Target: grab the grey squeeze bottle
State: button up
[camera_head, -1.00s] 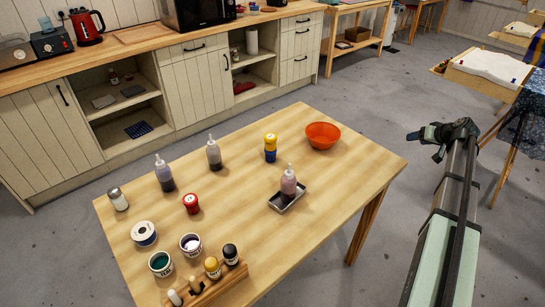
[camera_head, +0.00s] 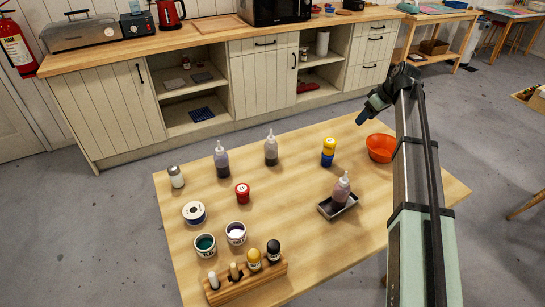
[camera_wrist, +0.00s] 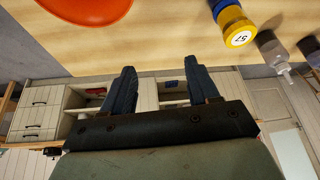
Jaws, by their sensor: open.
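Three squeeze bottles with pale nozzles stand on the table. One greyish bottle with dark contents (camera_head: 271,150) is at the back middle. Another, more bluish-purple (camera_head: 222,163), stands to its left. A pinkish one (camera_head: 341,191) stands in a small dark tray (camera_head: 328,210). Which one counts as grey is hard to tell from colour alone. My gripper (camera_head: 362,119) is open and empty above the table's back edge, right of and apart from the back bottles. In the wrist view, a greyish bottle (camera_wrist: 271,45) shows at the right, outside my gripper (camera_wrist: 158,78).
An orange bowl (camera_head: 380,148) is beneath the arm at the right. A red jar (camera_head: 242,193), tubs and a wooden rack (camera_head: 245,283) occupy the table's left and front. The table's middle is clear.

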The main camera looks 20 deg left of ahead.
jog(key=s+a+r+n+g+h, duration=0.1)
jog(key=s+a+r+n, duration=0.15)
jog(key=a, duration=0.45)
jog(key=s+a+r+n+g, duration=0.1)
jog(key=s+a, duration=0.2)
jog(key=a, duration=0.5)
jog(key=n+h, duration=0.2)
jog(key=n, duration=0.2)
send_near(271, 137)
jog(key=shift+g+y, duration=0.3)
jog(key=f, duration=0.6)
jog(key=w+a+f, duration=0.1)
jog(key=f, duration=0.2)
jog(key=shift+a, duration=0.1)
jog(key=shift+r, duration=0.1)
grip_shut()
